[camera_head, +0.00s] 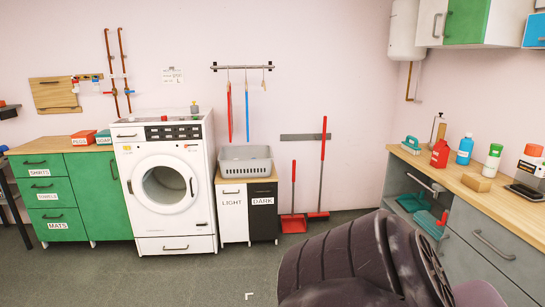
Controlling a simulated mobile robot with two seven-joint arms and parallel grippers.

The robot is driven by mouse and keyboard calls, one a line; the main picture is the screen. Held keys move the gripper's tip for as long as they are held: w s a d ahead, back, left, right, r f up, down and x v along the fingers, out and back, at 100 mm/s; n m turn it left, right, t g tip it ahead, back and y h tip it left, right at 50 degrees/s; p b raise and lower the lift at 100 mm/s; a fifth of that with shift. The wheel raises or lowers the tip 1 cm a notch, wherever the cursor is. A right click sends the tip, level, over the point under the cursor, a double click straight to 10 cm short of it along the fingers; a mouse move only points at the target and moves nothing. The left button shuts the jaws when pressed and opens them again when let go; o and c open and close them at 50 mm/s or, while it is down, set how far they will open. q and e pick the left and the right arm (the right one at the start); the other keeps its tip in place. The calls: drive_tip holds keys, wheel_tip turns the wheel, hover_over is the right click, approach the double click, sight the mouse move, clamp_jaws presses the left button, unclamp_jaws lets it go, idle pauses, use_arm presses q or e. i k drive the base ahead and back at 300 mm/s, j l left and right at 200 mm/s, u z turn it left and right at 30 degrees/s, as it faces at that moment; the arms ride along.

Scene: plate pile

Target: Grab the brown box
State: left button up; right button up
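A small tan-brown box (477,182) lies on the wooden counter (452,181) at the right of the head view. It sits near the counter's front edge, and its front and top show clearly. Neither of my grippers can be seen in this view, so their distance from the box does not show.
Around the box stand a red bottle (440,153), a blue bottle (464,150), a white-and-green bottle (491,161) and a black flat item (523,191). A washing machine (163,189) stands at the back wall.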

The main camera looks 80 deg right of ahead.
sight(475, 181)
drive_tip(key=k+z, duration=0.1)
drive_tip(key=z, duration=1.05)
drive_tip(key=i+l+z, duration=0.1)
drive_tip(key=z, duration=2.65)
drive_tip(key=i+j, duration=0.25)
drive_tip(key=i, duration=0.2)
drive_tip(key=i+j+u, duration=0.1)
drive_tip(key=i, duration=0.25)
